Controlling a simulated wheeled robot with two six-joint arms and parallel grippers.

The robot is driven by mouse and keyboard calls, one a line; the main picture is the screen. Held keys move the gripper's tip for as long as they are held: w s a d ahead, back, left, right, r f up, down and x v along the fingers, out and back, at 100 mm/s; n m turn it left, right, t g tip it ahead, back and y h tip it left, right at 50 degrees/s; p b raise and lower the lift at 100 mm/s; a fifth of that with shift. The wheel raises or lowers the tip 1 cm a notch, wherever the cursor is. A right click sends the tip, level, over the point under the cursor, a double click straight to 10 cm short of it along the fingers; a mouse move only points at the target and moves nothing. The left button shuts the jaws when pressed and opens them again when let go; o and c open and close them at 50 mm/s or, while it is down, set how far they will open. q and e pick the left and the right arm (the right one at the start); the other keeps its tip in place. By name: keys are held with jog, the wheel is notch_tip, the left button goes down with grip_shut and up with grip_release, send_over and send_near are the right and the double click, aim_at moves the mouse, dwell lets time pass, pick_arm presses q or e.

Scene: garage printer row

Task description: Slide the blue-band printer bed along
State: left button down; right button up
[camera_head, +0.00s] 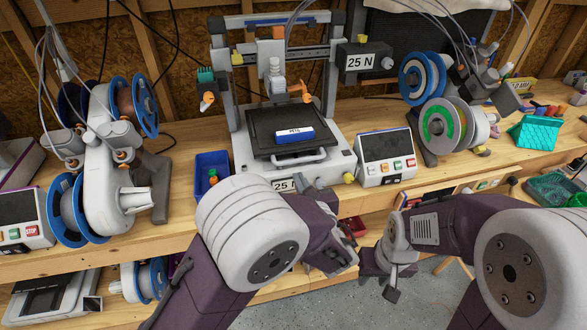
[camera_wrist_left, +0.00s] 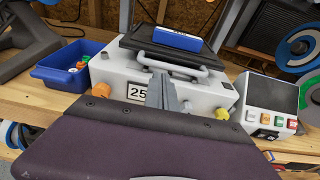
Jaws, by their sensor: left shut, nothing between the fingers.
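The printer bed is a dark plate (camera_head: 264,122) in the grey-white printer, with a blue block (camera_head: 294,134) with a white label lying on it. A pale bar handle (camera_head: 300,158) runs along the bed's front edge. In the left wrist view, the handle (camera_wrist_left: 172,66) lies just beyond my left gripper (camera_wrist_left: 162,90), whose fingers are shut and empty. In the head view my left gripper (camera_head: 318,188) is at the printer's front, partly hidden by my forearm. I cannot tell whether the fingers touch the handle. My right gripper (camera_head: 385,277) hangs low in front of the bench, away from the printer.
A blue bin (camera_head: 211,170) stands left of the printer and a control box (camera_head: 387,160) stands to its right. The printer's uprights and crossbar (camera_head: 280,52) rise around the bed. Spools and a white machine (camera_head: 108,165) fill the left; more spools (camera_head: 440,125) stand right.

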pick_arm(q)
send_near(288, 151)
jog(key=shift+w+a+f, duration=0.25)
jog(key=shift+w+f, duration=0.35)
jog(key=shift+w+a+f, duration=0.25)
jog(key=shift+w+f, duration=0.35)
jog(key=x, duration=0.3)
jog(key=r+b+x, duration=0.1)
jog(key=x, duration=0.5)
jog(key=shift+w+r, duration=0.25)
jog(key=shift+r, duration=0.2)
jog(key=shift+s, duration=0.1)
